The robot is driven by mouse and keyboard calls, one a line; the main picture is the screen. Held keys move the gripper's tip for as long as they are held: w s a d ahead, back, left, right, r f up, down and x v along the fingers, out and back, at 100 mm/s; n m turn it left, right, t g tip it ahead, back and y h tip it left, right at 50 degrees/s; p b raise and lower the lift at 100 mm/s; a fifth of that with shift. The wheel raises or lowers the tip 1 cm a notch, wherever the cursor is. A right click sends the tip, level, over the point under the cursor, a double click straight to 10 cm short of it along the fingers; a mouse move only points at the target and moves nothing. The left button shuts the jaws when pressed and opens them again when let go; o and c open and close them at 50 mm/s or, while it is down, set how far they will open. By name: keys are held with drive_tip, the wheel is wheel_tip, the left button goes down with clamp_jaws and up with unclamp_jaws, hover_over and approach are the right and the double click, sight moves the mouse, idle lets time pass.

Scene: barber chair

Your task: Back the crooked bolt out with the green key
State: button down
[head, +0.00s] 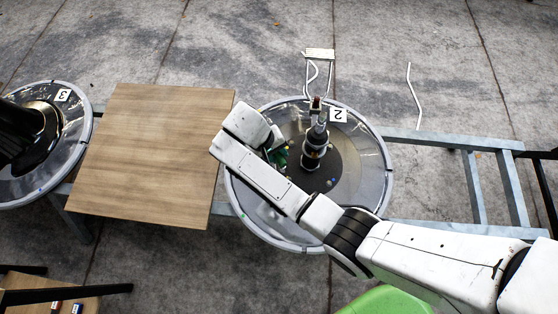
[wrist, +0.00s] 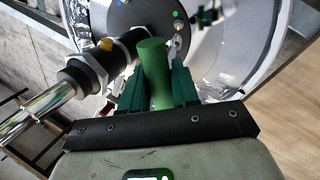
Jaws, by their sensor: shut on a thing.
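The green key (wrist: 154,75) shows in the wrist view as a thick green cylinder between the dark green fingers of my gripper (wrist: 157,85). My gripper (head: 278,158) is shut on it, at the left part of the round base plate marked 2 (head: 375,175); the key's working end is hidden. In the wrist view a small silver bolt-like piece (wrist: 177,46) stands just beyond the key, perhaps tilted; I cannot tell whether the key touches it or whether it is the crooked bolt.
A dark and silver post (head: 315,145) rises from plate 2, close right of my gripper. A wooden board (head: 150,155) lies to the left, with plate 3 (head: 75,150) beyond it. A grey metal rail (head: 450,140) runs right. A green rounded thing (head: 385,300) is at the bottom.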

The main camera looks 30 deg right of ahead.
drive_tip(key=shift+x, duration=1)
drive_tip(key=shift+w+a, duration=0.1)
drive_tip(key=shift+a, duration=0.15)
drive_tip(key=shift+r, duration=0.1)
drive_tip(key=shift+a+f+b+x, duration=0.1)
drive_tip(key=shift+a+b+x, duration=0.1)
drive_tip(key=shift+b+x, duration=0.65)
drive_tip(key=shift+a+f+b+x, duration=0.1)
drive_tip(key=shift+a+b+x, duration=0.2)
drive_tip(key=shift+x, duration=1)
drive_tip(key=shift+a+f+b+x, duration=0.15)
drive_tip(key=shift+b+x, duration=0.5)
drive_tip(key=shift+x, duration=0.4)
drive_tip(key=shift+d+f, duration=0.1)
drive_tip(key=shift+f, duration=0.5)
drive_tip(key=shift+d+r+n+p, duration=0.15)
drive_tip(key=shift+n+p, duration=0.7)
drive_tip(key=shift+n, duration=0.55)
drive_tip(key=shift+n+t+p, duration=0.35)
drive_tip(key=shift+n+t, duration=0.05)
drive_tip(key=shift+n, duration=0.5)
